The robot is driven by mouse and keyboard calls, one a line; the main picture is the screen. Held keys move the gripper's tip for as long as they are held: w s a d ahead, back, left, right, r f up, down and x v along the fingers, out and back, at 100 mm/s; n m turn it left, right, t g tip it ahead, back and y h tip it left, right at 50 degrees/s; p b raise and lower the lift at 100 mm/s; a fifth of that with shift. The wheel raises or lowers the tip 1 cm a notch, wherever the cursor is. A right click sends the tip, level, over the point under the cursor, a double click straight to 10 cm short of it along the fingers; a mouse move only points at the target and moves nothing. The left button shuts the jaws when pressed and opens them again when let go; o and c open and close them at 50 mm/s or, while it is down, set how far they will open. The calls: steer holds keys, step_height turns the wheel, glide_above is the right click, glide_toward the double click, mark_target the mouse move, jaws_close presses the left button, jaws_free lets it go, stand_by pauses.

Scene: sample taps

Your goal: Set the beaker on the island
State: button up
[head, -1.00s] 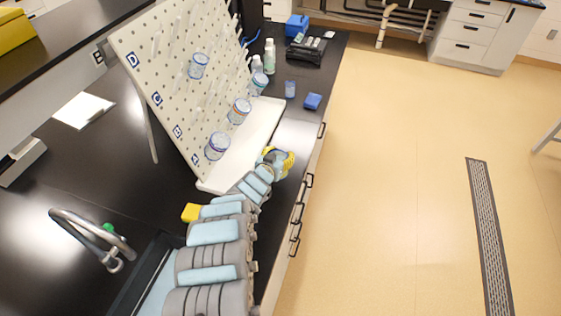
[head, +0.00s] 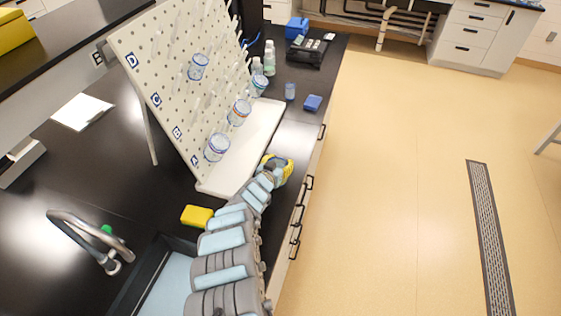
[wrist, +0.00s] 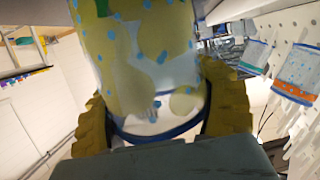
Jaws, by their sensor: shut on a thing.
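My gripper (head: 279,166) is at the front edge of the black counter (head: 110,190), just right of the pegboard's white tray. In the wrist view, its two yellow fingers (wrist: 160,118) are on either side of a clear beaker (wrist: 140,50) with a dark blue rim and are shut on it. The beaker is seen from very close, with its rim towards the wrist. In the head view my gripper and arm mostly hide it. I cannot tell which surface is the island; no separate one is clearly identifiable.
A pegboard (head: 170,75) marked A to D holds several beakers, including one with orange contents (head: 239,112). Bottles (head: 269,58), a blue block (head: 313,102) and a black tray (head: 306,50) stand farther back. A yellow sponge (head: 197,215) lies near the sink tap (head: 90,235). The floor is open at right.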

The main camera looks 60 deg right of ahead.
steer(key=shift+f, duration=0.15)
steer(key=o, duration=1.5)
steer(key=shift+r, duration=0.3)
steer(key=shift+w+a+r, duration=0.1)
steer(key=shift+a, duration=0.4)
steer(key=shift+p+v, duration=0.55)
steer(key=shift+v, duration=1.3)
steer(key=shift+p+v, duration=0.75)
steer(key=shift+v, duration=2.85)
